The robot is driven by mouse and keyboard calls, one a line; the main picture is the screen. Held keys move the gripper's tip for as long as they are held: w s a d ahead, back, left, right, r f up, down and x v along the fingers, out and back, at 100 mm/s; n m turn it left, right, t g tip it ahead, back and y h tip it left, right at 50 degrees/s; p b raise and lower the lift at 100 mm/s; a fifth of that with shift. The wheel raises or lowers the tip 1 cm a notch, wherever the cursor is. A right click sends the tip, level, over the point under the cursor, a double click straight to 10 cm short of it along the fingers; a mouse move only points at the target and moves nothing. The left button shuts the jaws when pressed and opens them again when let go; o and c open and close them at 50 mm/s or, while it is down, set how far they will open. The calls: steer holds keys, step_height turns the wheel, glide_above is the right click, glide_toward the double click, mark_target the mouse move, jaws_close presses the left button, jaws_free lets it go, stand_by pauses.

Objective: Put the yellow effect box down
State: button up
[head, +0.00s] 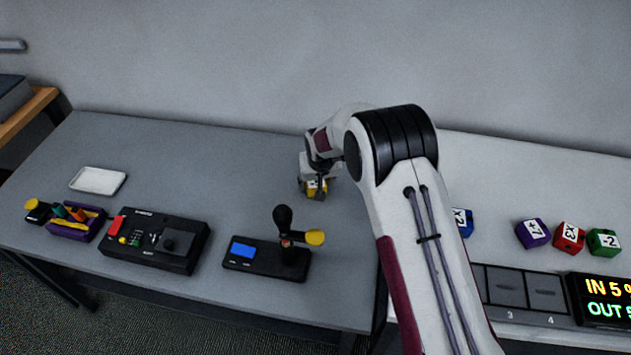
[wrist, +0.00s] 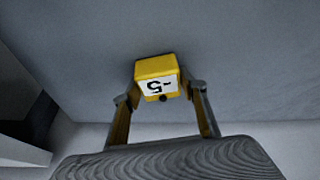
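The yellow effect box (head: 317,187) is at the back of the grey table, beneath my wrist, and partly hidden by my gripper (head: 314,184) in the head view. In the wrist view the yellow effect box (wrist: 156,69) sits between the two fingertips of my gripper (wrist: 161,92), with a white "-5" label showing upside down. The fingers close on its two sides. The box is close to the table surface; I cannot tell whether it touches it.
Blue (head: 463,222), purple (head: 533,233), red (head: 569,238) and green (head: 604,242) boxes stand on the right table, behind a slotted panel (head: 510,290) and display (head: 604,300). A joystick device (head: 268,258), black console (head: 155,242), purple tray (head: 76,222) and white dish (head: 97,180) are left.

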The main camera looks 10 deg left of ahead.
steer(key=shift+o, duration=0.9)
steer(key=shift+r, duration=0.15)
steer(key=v, duration=1.2)
steer(key=shift+s, duration=0.1)
stand_by(0.4)
